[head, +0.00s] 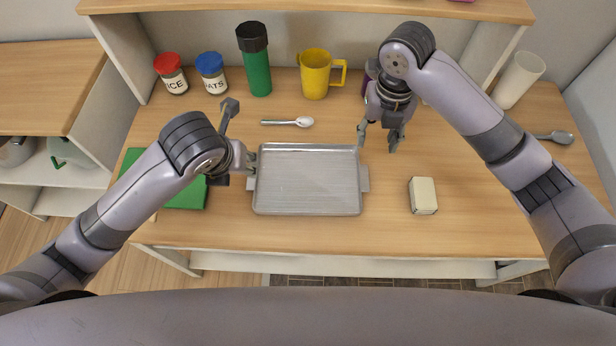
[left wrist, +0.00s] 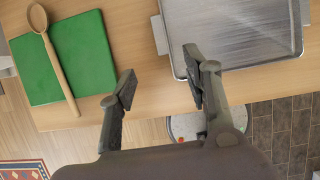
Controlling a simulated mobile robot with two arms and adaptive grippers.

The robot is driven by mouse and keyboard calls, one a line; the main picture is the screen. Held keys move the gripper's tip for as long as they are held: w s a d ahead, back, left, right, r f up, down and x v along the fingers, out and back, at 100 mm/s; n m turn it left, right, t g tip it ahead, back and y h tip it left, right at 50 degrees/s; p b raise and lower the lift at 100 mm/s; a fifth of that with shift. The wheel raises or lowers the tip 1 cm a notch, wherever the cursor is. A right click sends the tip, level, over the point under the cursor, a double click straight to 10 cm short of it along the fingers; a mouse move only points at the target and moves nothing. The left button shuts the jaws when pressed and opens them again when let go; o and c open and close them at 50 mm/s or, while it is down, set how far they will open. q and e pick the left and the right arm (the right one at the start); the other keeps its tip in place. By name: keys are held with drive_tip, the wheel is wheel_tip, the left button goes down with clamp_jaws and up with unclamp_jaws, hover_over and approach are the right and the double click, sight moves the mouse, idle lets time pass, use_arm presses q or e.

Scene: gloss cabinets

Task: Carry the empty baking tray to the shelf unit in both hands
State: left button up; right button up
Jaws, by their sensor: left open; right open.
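The empty baking tray (head: 307,180) is grey metal with a small handle at each end. It lies flat on the wooden worktop (head: 300,237), and its left part shows in the left wrist view (left wrist: 235,35). My left gripper (head: 250,163) is open beside the tray's left end, near that handle. In the left wrist view its open fingers (left wrist: 160,84) are empty, with the left handle (left wrist: 160,35) beyond them; I cannot tell whether they touch it. My right gripper (head: 378,138) is open and empty, pointing down by the tray's back right corner.
A green board (head: 187,196) with a wooden spoon (left wrist: 57,55) lies left of the tray. A cream block (head: 423,196) is to the right. A shelved unit (head: 50,90) is at far left.

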sight(364, 177)
use_arm(q)
drive_tip(key=x, duration=1.6)
drive_tip(key=shift+w+f, duration=0.15)
drive_tip(key=shift+f, duration=0.1)
use_arm(e)
wheel_tip(364, 177, down, 16)
drive_tip(key=shift+f, duration=0.25)
use_arm(q)
clamp_jaws()
use_arm(e)
clamp_jaws()
